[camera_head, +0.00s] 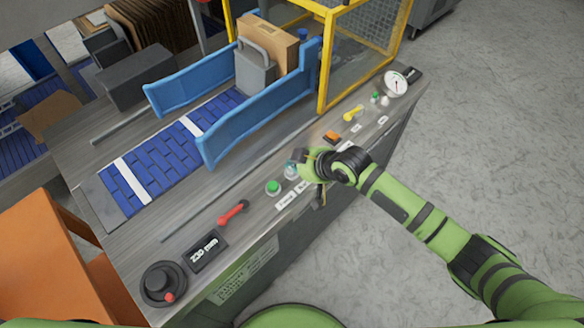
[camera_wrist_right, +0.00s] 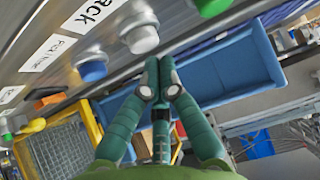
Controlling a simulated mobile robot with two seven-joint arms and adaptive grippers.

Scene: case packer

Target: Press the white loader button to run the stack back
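The white loader button (camera_wrist_right: 140,35), a pale domed cap on a grey collar, stands on the panel in the right wrist view. In the head view a pale button (camera_head: 291,170), partly hidden by my gripper, appears to be the same one. My right gripper (camera_wrist_right: 160,78) has its two fingertips together with nothing between them. The tips are close to the white button, just below it in the wrist view; I cannot tell whether they touch it. In the head view my right gripper (camera_head: 303,160) hangs over the panel. My left gripper is not in view.
A green button (camera_head: 273,187) and a blue button (camera_wrist_right: 92,70) flank the white one. A red lever (camera_head: 233,212), orange switch (camera_head: 332,137), yellow lever (camera_head: 353,113) and gauge (camera_head: 396,84) share the panel. Blue guide rails (camera_head: 262,118) and a yellow guard (camera_head: 324,65) stand behind.

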